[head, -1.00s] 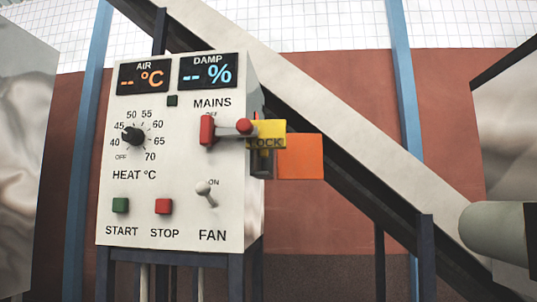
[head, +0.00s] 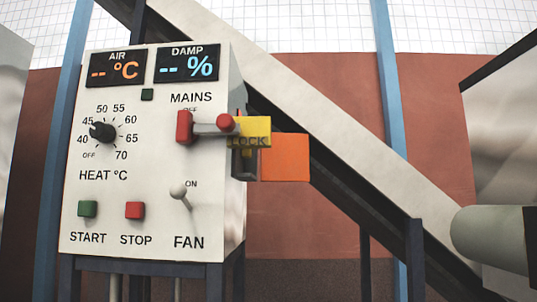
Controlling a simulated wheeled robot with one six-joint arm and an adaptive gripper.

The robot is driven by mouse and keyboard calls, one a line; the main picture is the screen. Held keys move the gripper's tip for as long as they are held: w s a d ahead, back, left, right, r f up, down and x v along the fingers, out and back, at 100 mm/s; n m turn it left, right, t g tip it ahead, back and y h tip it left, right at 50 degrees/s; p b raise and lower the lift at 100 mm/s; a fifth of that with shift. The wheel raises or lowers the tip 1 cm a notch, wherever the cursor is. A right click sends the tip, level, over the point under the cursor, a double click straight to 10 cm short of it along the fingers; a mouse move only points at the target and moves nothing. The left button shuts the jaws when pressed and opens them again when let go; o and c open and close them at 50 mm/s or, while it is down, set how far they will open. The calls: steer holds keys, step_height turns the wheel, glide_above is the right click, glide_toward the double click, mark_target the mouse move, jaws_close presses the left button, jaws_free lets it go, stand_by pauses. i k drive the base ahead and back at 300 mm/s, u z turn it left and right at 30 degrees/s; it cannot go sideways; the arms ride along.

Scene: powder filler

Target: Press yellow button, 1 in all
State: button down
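No yellow button shows that I can make out. A white control panel (head: 140,155) stands at the left, with a green START button (head: 87,209) and a red STOP button (head: 134,210). The only yellow thing is a plate marked LOCK (head: 260,130) at the panel's right edge, by the red MAINS handle (head: 185,127). A dark padlock-like part (head: 244,163) hangs below it, and an orange tag (head: 285,157) is beside it. My gripper is not in view.
A heat dial (head: 102,132) and a FAN switch (head: 179,191) are on the panel. A pale sloping chute (head: 300,95) crosses behind, past blue posts (head: 390,80). A pale cylinder (head: 488,238) juts in at the right. Its owner is unclear.

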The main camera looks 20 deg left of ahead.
mark_target(246, 153)
steer(key=i, duration=0.55)
steer(key=u, duration=1.75)
